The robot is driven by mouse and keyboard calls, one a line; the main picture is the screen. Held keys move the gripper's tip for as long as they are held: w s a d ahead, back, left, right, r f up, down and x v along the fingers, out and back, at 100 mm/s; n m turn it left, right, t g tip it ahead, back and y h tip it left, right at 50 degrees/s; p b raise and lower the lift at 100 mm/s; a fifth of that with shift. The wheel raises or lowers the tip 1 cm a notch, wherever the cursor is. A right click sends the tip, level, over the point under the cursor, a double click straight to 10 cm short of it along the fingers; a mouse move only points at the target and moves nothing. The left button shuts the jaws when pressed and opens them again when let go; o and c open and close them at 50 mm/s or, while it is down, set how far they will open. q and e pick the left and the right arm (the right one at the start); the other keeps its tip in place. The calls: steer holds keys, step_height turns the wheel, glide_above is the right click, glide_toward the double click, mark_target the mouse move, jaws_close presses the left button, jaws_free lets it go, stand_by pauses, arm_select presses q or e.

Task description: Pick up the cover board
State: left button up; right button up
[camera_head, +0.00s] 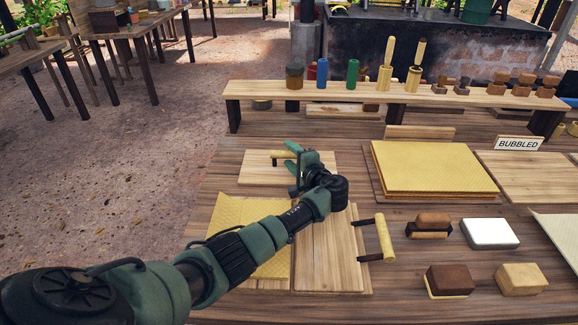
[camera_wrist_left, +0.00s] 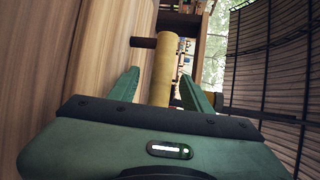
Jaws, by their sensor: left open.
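A pale wooden board (camera_head: 255,172), which looks like the cover board, lies flat on the table at the back left. A light wooden bar handle (camera_head: 279,154) shows above it. My left gripper (camera_head: 286,157) is over this board at the handle, open. In the left wrist view, the yellowish round handle (camera_wrist_left: 162,75) with a dark post runs between the two green fingers (camera_wrist_left: 157,90), with gaps beside it. My forearm and wrist hide part of the table and boards. My right gripper is not in view.
Nearer me, another wooden board (camera_head: 330,255) lies beside a yellow sheet (camera_head: 268,265), with a dark-bracketed bar (camera_head: 385,238) at its right. Stacked yellow sheets (camera_head: 432,168), blocks and a white sponge (camera_head: 489,233) lie right. A raised shelf (camera_head: 400,97) stands behind.

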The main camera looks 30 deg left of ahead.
arm_select(q)
steer(key=shift+w+a, duration=0.15)
steer(key=shift+a, duration=0.05)
jaws_close()
stand_by(1.3)
